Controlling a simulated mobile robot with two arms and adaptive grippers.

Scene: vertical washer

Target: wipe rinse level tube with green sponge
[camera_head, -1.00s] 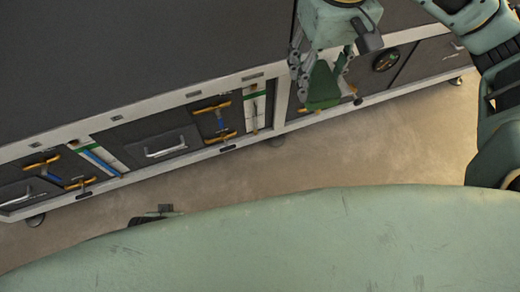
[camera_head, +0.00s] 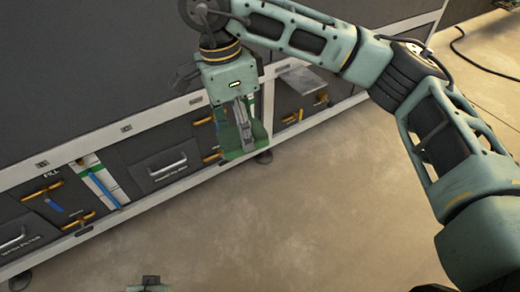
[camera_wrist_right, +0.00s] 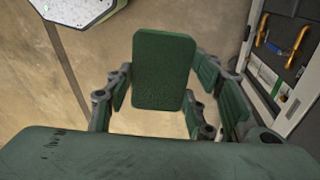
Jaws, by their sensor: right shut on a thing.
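My right gripper (camera_head: 241,140) hangs in front of the washer's lower front in the head view. It is shut on the green sponge (camera_head: 233,153), which also shows between the fingers in the right wrist view (camera_wrist_right: 165,70). One level tube (camera_head: 102,182), with blue in it on a white panel, is left of the gripper, and the sponge is apart from it. The place of the other level tube is covered by my right gripper and sponge. A white tube panel (camera_wrist_right: 268,78) shows at the right of the wrist view; I cannot tell which tube it is.
The washer's front has drawers with metal handles (camera_head: 168,169) and yellow pipe handles (camera_head: 78,221) beside the tubes. A grey shelf-like flap (camera_head: 303,80) sticks out right of the gripper. The floor (camera_head: 300,220) in front is clear.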

